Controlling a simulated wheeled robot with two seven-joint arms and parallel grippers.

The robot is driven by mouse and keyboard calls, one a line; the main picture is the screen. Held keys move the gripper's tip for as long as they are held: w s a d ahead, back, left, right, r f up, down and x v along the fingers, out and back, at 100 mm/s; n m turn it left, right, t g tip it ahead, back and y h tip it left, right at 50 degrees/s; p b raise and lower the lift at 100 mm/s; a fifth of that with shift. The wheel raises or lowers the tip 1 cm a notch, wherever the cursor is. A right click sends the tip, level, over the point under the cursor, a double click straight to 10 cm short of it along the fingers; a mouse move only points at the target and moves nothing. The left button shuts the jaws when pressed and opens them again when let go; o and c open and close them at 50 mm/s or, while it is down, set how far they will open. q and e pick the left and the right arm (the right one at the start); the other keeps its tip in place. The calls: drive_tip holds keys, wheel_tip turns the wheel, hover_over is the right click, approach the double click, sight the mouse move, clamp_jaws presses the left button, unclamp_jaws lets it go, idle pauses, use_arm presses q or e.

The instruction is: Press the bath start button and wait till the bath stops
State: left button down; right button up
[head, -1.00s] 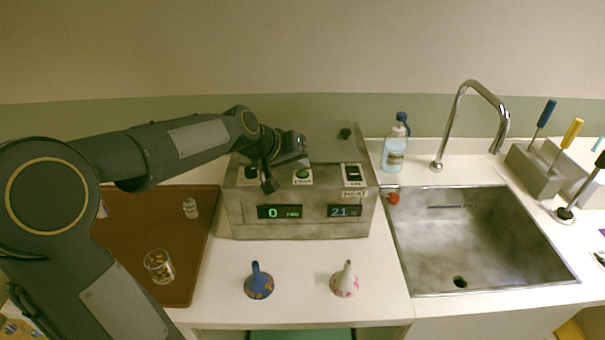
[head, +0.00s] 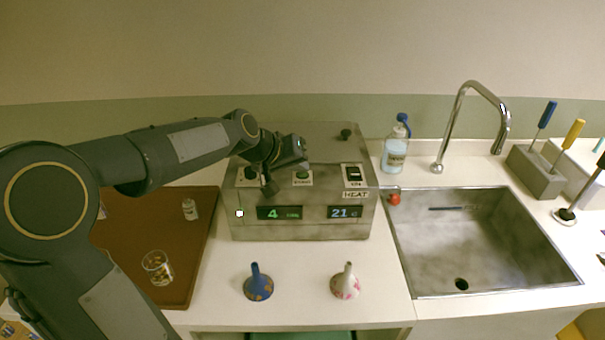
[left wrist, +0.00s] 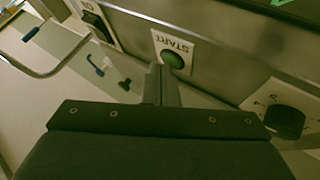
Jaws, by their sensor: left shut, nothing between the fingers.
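The bath (head: 300,227) is a grey metal box on the counter. Its green start button (head: 303,174) sits on a white label on the sloped top panel. The button also shows in the left wrist view (left wrist: 173,60), with "START" on its label. My left gripper (head: 302,160) is shut and empty, close by the button; in the left wrist view its fingers (left wrist: 161,82) end just beside it. I cannot tell whether they touch. The left display (head: 279,212) reads 4 and the right display (head: 344,212) reads 21. A small white light (head: 239,213) is lit on the front. My right gripper is not in view.
A brown tray (head: 200,255) with glassware lies left. A soap bottle (head: 395,152), sink (head: 500,292) and tool block (head: 537,172) are on the right.

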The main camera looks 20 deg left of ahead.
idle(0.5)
use_arm(q)
drive_tip(key=shift+r+p, duration=0.6)
drive_tip(key=shift+r, duration=0.1)
drive_tip(key=shift+r, duration=0.1)
wheel_tip(320, 180, up, 5)
drive_tip(key=p, duration=0.4)
idle(0.5)
drive_tip(key=s+d+f+m+g, duration=0.1)
drive_tip(key=s+d+f, duration=0.1)
drive_tip(key=s, duration=0.7)
drive_tip(key=s+d+f+m+g, duration=0.1)
drive_tip(key=s+d+f, duration=0.1)
drive_tip(key=s, duration=0.8)
drive_tip(key=s+d+f, duration=0.2)
drive_tip(key=s+f, duration=0.1)
drive_tip(key=s, duration=0.7)
drive_tip(key=shift+s+f+m+g, duration=0.25)
drive_tip(key=shift+f+m+g, duration=0.15)
